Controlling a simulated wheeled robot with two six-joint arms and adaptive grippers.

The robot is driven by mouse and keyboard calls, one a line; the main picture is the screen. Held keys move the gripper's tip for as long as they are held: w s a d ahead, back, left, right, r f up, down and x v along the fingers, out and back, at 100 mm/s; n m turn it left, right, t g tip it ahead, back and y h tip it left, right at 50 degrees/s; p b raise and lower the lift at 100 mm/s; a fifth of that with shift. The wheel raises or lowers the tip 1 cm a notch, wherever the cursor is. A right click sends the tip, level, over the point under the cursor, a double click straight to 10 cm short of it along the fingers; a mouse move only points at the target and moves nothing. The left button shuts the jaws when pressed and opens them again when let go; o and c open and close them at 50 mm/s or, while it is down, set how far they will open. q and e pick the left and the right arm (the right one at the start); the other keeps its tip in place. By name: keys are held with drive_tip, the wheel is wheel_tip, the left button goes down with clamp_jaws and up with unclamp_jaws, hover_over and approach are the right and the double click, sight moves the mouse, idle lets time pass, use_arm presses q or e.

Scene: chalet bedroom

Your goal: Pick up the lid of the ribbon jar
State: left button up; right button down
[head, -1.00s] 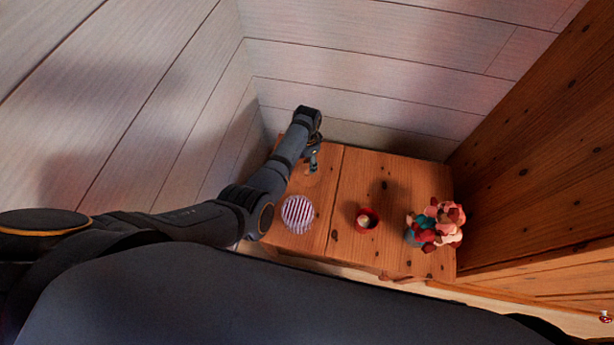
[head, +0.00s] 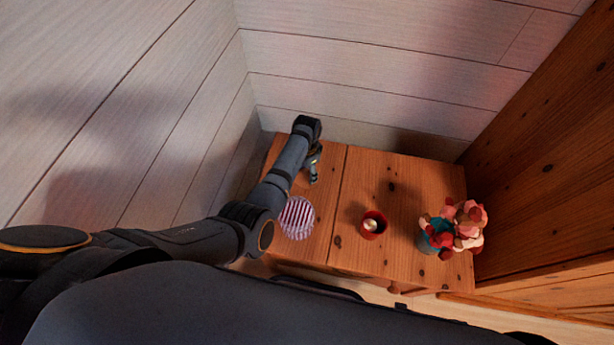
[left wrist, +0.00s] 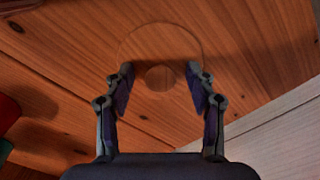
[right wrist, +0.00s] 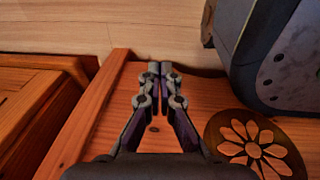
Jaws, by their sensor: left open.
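A clear round lid with a small round knob (left wrist: 159,78) lies on the wood in the left wrist view; its faint rim (left wrist: 160,25) shows beyond the fingertips. My left gripper (left wrist: 159,80) is open, with one finger on each side of the knob. I cannot tell whether they touch it. In the head view my left gripper (head: 313,168) is over the back left of the wooden table; the lid is hard to make out there. A red-and-white striped round thing (head: 297,217), perhaps the ribbon jar, stands in front of it. My right gripper (right wrist: 160,70) is shut and empty.
On the table (head: 350,190) stand a small red pot (head: 373,225) and a teal vase of red and pink flowers (head: 452,227). Plank walls close off the back and left. The right wrist view shows a dark flower-carved disc (right wrist: 255,145) beside my right gripper.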

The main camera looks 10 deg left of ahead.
use_arm(q)
clamp_jaws()
idle(0.3)
